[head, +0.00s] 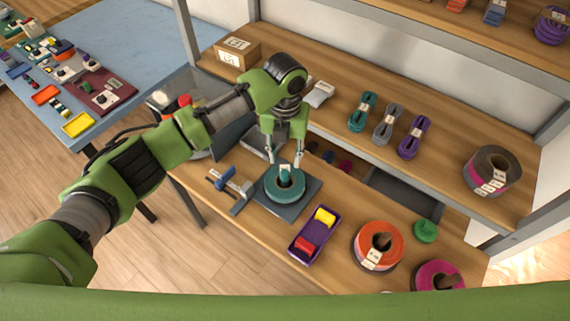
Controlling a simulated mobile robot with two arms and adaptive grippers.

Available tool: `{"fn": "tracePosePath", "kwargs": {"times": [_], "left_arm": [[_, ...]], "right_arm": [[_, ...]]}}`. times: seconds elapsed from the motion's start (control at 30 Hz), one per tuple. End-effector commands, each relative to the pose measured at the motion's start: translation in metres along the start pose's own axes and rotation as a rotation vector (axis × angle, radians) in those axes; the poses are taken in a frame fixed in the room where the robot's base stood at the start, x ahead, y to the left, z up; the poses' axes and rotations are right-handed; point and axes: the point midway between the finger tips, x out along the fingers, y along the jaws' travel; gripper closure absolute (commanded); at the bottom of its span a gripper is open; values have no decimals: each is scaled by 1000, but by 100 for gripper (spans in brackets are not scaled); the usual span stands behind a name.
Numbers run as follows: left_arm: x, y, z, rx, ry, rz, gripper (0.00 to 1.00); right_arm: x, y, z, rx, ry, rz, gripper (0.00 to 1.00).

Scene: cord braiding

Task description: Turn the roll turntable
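A teal roll (286,190) lies flat on a dark grey square base (265,206) on the wooden bench; I take this to be the roll turntable. A small teal piece with a pale tag shows at the roll's middle. My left gripper (285,160) points down right above the roll, its two fingers spread apart on either side of that middle piece. It looks open, and I cannot tell if the fingertips touch the roll. My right gripper is not in view.
A clamp-like tool (229,184) stands left of the base. A purple tray (315,235) with yellow and red pieces, an orange roll (378,246) and a green knob (425,230) lie to the right. A shelf with cord bundles (387,124) rises behind.

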Motion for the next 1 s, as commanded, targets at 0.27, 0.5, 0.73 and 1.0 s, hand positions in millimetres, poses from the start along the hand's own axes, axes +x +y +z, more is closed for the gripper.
{"fn": "tracePosePath", "kwargs": {"times": [0.27, 0.5, 0.73, 1.0], "left_arm": [[-50, 0, 1, 0, -2, -1, 65], [-61, 0, 0, 0, 0, 0, 65], [-61, 0, 0, 0, 0, 0, 65], [-59, -2, -2, -9, 1, -6, 65]], "right_arm": [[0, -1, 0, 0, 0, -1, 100], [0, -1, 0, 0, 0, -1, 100], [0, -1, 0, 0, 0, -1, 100], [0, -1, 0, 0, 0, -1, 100]]}}
